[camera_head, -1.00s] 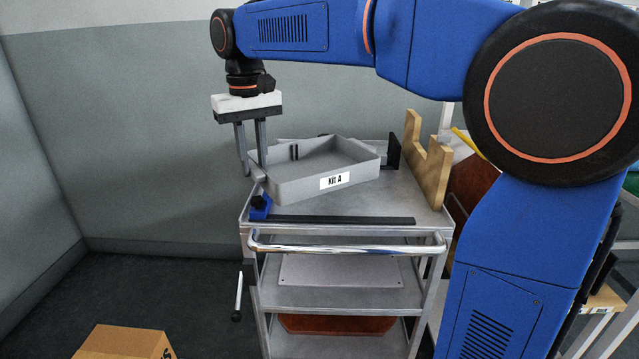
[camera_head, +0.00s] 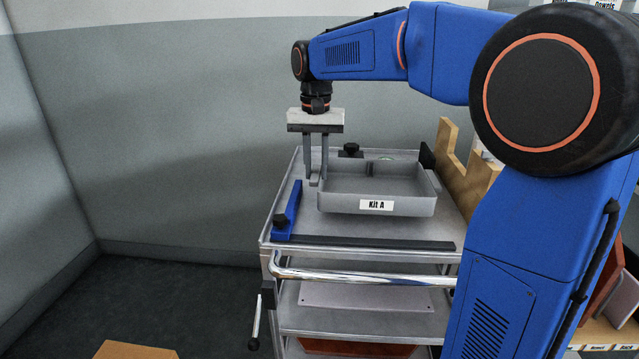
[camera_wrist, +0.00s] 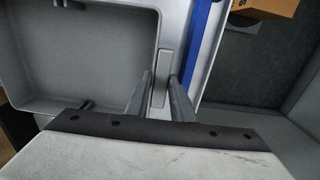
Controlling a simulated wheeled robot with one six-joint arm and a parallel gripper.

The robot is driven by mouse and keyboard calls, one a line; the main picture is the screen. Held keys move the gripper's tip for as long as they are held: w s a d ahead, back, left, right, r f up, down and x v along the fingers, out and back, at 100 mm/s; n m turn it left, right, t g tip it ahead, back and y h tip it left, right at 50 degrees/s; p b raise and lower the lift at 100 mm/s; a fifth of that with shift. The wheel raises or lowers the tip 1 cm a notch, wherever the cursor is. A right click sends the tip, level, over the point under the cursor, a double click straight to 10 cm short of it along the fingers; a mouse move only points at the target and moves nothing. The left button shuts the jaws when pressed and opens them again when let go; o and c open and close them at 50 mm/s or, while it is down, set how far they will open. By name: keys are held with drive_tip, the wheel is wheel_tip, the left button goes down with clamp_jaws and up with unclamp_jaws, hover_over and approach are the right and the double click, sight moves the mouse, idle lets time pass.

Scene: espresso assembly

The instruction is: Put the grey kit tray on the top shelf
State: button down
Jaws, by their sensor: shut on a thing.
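In the wrist view the fingers (camera_wrist: 160,98) stand either side of that tab (camera_wrist: 160,80), and the tray (camera_wrist: 84,103) looks empty.
A blue stop (camera_head: 291,211) with a black knob runs along the shelf's left side. A dark strip (camera_head: 370,243) lies along the front. Bare shelf shows around the tray.

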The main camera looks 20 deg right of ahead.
drive_tip(key=shift+f, duration=2)
drive_tip(key=c, duration=1.5)
unclamp_jaws()
drive_tip(key=shift+c, duration=0.2)
wheel_tip(320, 180, up, 12)
drive_tip(key=shift+s, duration=0.1)
